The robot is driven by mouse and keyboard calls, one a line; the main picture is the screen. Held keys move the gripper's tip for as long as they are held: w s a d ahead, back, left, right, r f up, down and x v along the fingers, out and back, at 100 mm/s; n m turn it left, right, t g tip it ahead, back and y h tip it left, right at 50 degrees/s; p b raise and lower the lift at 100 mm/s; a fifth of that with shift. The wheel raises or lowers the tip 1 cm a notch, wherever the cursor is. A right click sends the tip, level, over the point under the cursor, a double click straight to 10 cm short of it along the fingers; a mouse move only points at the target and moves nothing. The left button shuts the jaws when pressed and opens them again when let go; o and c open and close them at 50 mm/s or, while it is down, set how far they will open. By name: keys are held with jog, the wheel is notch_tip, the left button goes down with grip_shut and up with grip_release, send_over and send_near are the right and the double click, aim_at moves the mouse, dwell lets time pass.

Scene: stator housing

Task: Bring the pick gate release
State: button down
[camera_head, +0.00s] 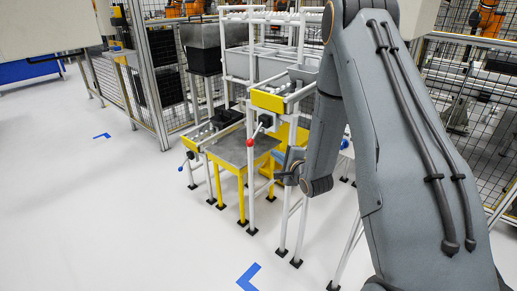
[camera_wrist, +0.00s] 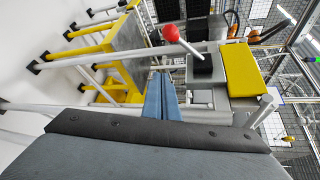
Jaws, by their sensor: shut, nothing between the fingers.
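The pick gate release looks to be the lever with a red ball knob (camera_head: 250,142) on a short rod from a black block (camera_head: 266,121) on the white rack post. In the wrist view the red knob (camera_wrist: 170,33) stands beyond my fingertips, and its rod runs to the black block (camera_wrist: 205,67). My gripper (camera_head: 278,157) is to the right of and slightly below the knob in the head view. In the wrist view its blue fingers (camera_wrist: 161,82) are together and empty, apart from the knob. The arm hides part of the rack.
A grey-topped yellow table (camera_head: 240,150) stands left of the rack post. A blue-knobbed lever (camera_head: 182,168) is further left. A yellow panel (camera_head: 267,100) sits on the rack above the black block. White pipes cross close to my gripper.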

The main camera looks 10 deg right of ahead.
aim_at(255, 134)
jog(key=w+a+p, duration=0.2)
jog(key=w+a, duration=0.3)
jog(key=w, duration=0.3)
jog(key=shift+f+m+t, duration=0.15)
jog(key=shift+m+t, duration=0.15)
jog(key=shift+m, duration=0.1)
dwell(0.5)
